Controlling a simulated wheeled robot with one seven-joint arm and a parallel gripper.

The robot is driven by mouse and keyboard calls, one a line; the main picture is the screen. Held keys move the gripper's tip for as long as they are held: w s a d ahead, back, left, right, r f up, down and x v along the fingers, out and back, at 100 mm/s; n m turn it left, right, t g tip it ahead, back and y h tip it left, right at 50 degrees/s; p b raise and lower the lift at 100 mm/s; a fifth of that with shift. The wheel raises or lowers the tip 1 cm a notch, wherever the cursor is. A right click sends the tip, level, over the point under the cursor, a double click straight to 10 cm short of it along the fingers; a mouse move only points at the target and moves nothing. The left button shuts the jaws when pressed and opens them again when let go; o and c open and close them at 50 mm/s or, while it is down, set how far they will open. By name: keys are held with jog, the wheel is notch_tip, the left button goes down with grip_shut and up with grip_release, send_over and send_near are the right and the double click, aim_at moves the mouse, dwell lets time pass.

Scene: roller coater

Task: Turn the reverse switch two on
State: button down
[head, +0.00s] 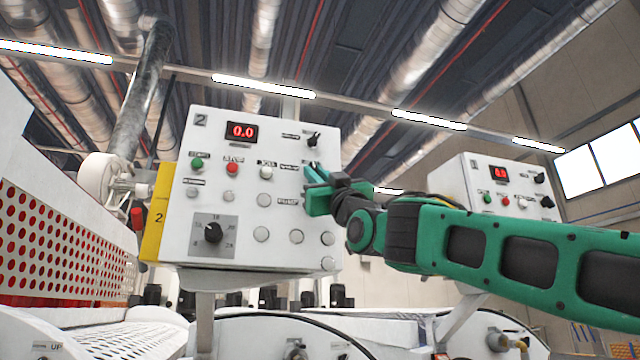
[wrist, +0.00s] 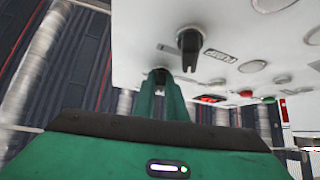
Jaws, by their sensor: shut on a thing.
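The white control panel (head: 225,185) marked 2 stands left of centre in the head view. My gripper (head: 312,173) reaches it from the right, at the switch position in line with the green, red and white buttons. In the wrist view my gripper's green fingers (wrist: 160,98) are shut on a dark switch knob (wrist: 158,76), taken as reverse switch two. The fingers hide most of the knob, so its setting cannot be told. A second black switch (wrist: 188,48) with a label beside it is apart from the fingers.
The panel also carries a red 0.0 display (head: 242,131), an upper black switch (head: 313,140) and a large dial (head: 212,233). A second white panel (head: 455,180) stands behind my arm at right. A perforated guard (head: 75,235) is at left.

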jog(key=shift+s+a+r+m+t+h, duration=0.1)
jog(key=shift+m+t+h, duration=0.25)
jog(key=shift+m+h, duration=2.7)
jog(key=shift+w+a+m+t+h, duration=0.15)
jog(key=shift+m+t+h, duration=0.15)
jog(key=shift+m+h, duration=2.75)
jog(key=shift+s+a+r+m+t+h, duration=0.15)
jog(key=shift+m+t+h, duration=0.2)
jog(key=shift+m+h, duration=2.65)
jog(key=shift+d+m, duration=0.1)
jog(key=shift+m, duration=0.8)
jog(key=c, duration=1.8)
grip_release()
jog(key=shift+f+y, duration=0.1)
jog(key=shift+y, duration=0.2)
jog(key=v, duration=1)
jog(key=shift+s+f, duration=0.2)
jog(key=shift+s, duration=0.05)
